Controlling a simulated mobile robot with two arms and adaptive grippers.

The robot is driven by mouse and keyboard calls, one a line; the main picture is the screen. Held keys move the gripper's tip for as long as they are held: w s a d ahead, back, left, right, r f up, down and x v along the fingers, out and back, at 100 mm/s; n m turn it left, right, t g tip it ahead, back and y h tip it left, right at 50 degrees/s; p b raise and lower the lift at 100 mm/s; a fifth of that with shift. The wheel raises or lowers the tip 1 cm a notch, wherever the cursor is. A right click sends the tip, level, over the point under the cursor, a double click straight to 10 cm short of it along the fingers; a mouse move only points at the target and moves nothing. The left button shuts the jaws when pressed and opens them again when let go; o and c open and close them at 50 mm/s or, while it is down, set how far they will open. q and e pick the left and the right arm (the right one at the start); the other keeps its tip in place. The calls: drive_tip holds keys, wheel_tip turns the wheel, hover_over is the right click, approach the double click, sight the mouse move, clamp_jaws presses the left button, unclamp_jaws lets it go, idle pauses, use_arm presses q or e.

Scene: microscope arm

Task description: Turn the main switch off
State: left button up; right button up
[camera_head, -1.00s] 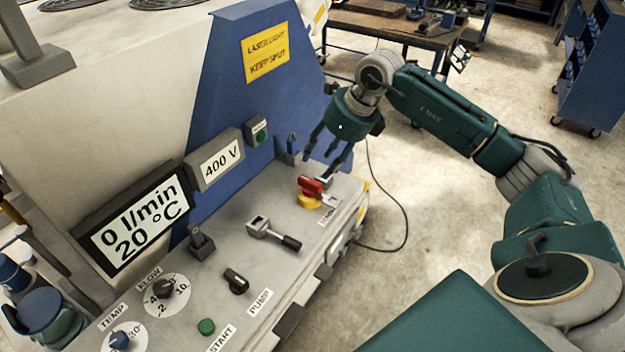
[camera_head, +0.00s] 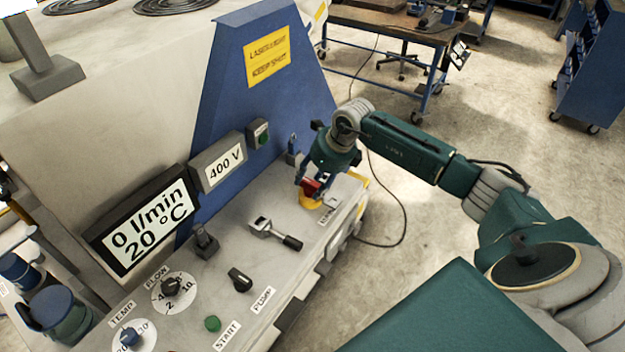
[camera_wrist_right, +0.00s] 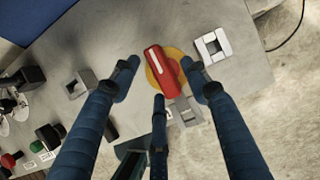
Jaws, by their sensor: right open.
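The main switch is a red handle (camera_head: 312,187) on a yellow round base (camera_head: 310,202), at the far right end of the grey console. In the right wrist view the red handle (camera_wrist_right: 163,72) has a white line along it and stands over the yellow disc (camera_wrist_right: 178,55). My right gripper (camera_head: 314,187) is right above the switch and partly hides it. In the right wrist view its fingers (camera_wrist_right: 160,85) are open, spread on either side of the handle, with one finger below it. I cannot tell whether they touch it. My left gripper is not in view.
The console (camera_head: 215,265) carries a lever (camera_head: 277,235), a black pump knob (camera_head: 240,280), a green start button (camera_head: 212,324) and flow and temperature dials. A display (camera_head: 143,222) reads 0 l/min, 20 °C. A blue panel (camera_head: 270,100) rises behind. Open floor lies to the right.

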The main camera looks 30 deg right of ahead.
clamp_jaws()
